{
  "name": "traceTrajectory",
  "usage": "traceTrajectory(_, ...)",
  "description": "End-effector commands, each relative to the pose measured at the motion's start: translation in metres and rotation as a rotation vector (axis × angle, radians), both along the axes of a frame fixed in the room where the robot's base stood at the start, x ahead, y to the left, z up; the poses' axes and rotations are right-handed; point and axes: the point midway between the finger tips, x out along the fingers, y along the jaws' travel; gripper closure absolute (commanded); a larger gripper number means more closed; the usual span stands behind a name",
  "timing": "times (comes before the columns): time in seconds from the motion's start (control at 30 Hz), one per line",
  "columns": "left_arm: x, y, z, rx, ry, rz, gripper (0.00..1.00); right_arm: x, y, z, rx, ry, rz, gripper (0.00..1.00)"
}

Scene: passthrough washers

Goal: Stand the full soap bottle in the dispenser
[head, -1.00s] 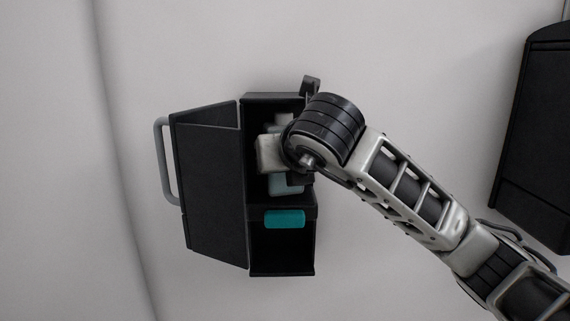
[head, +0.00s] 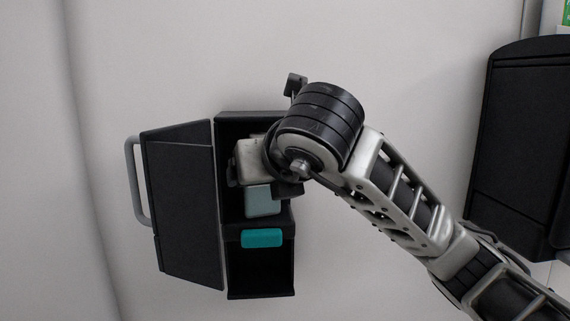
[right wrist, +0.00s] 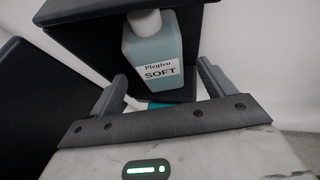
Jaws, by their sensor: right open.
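The soap bottle (head: 263,201) is pale blue-green. It stands upright in the upper compartment of the black dispenser (head: 261,291), whose door hangs open to the left. The right wrist view shows the bottle (right wrist: 152,55) with a white cap and a label reading "Plegivo SOFT". My right gripper (right wrist: 163,80) is open, its two grey fingers apart on either side of the bottle's lower part, with a gap to each. In the head view my right wrist hides the bottle's top and the gripper's fingers. My left gripper is not in view.
The dispenser's open door (head: 182,205) has a grey handle (head: 137,180) and stands left of the box. A teal push bar (head: 261,238) sits below the bottle, above an empty lower bay. Another black unit (head: 515,145) is on the wall at the right. Bare wall lies around the dispenser.

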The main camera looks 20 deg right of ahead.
Motion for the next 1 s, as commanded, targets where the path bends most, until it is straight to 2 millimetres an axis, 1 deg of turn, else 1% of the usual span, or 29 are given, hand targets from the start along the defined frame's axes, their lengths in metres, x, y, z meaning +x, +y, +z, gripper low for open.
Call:
traceTrajectory(0.03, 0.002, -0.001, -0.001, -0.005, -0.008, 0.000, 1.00, -0.012, 0.002, 0.006, 0.000, -0.008, 0.004, 0.18)
traceTrajectory(0.1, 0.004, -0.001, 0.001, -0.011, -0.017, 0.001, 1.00, -0.028, 0.002, 0.014, -0.001, -0.009, 0.005, 0.18)
traceTrajectory(0.13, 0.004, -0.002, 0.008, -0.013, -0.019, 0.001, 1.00, -0.034, 0.001, 0.023, -0.005, -0.012, 0.002, 0.18)
traceTrajectory(0.2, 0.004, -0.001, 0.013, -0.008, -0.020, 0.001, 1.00, -0.049, 0.001, 0.033, -0.008, -0.013, -0.001, 0.18)
traceTrajectory(0.4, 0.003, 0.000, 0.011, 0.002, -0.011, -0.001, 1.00, -0.078, 0.003, 0.044, -0.005, -0.008, 0.000, 0.18)
traceTrajectory(0.5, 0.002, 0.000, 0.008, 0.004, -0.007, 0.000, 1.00, -0.087, 0.004, 0.049, -0.003, -0.007, 0.003, 0.18)
traceTrajectory(0.63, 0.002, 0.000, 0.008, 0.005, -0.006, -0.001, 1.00, -0.094, 0.004, 0.052, -0.002, -0.003, 0.002, 0.18)
traceTrajectory(1.0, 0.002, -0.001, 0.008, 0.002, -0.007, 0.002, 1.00, -0.096, 0.004, 0.052, -0.001, 0.000, 0.002, 0.18)
